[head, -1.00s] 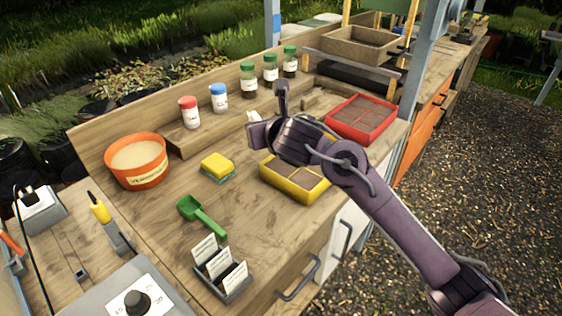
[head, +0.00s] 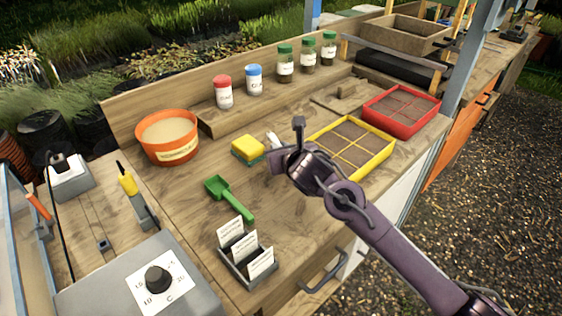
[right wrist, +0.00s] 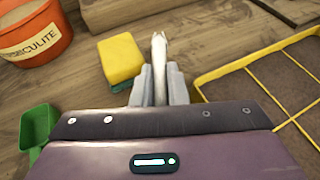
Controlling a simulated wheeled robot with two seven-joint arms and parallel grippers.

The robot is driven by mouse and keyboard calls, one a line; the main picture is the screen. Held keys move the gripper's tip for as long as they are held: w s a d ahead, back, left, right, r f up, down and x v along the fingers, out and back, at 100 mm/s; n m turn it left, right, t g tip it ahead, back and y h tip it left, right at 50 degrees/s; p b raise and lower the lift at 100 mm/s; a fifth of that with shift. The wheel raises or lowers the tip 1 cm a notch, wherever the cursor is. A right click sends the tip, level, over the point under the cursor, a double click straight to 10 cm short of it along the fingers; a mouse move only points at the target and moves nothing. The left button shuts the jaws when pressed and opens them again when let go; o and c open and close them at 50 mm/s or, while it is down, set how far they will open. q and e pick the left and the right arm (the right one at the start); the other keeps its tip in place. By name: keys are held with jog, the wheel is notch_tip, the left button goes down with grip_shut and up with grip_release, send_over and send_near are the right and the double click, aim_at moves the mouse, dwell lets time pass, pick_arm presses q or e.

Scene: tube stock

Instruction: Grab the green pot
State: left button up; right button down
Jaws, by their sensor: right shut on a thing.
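I see no plain green pot. The green things are three glass jars with green lids, the left (head: 286,64), middle (head: 308,55) and right (head: 329,48) ones, at the back of the bench, and a green scoop (head: 230,198) at the front. My right gripper (head: 274,146) is low over the bench, between the yellow sponge and the yellow tray, well away from the jars. In the right wrist view its fingers (right wrist: 159,82) are shut on a slim white object (right wrist: 158,58), whose kind I cannot tell. The scoop's edge also shows there (right wrist: 38,128). My left gripper is out of view.
The yellow seed tray (head: 352,146) is close right of my gripper, with a red tray (head: 402,108) behind it. The yellow sponge (head: 247,146) and orange tub (head: 167,138) are left. A label holder (head: 247,262) stands in front. Bare wood lies around the scoop.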

jog(key=shift+f, duration=2.15)
jog(key=shift+f, duration=0.1)
jog(key=c, duration=1.4)
grip_release()
jog(key=shift+c, duration=0.2)
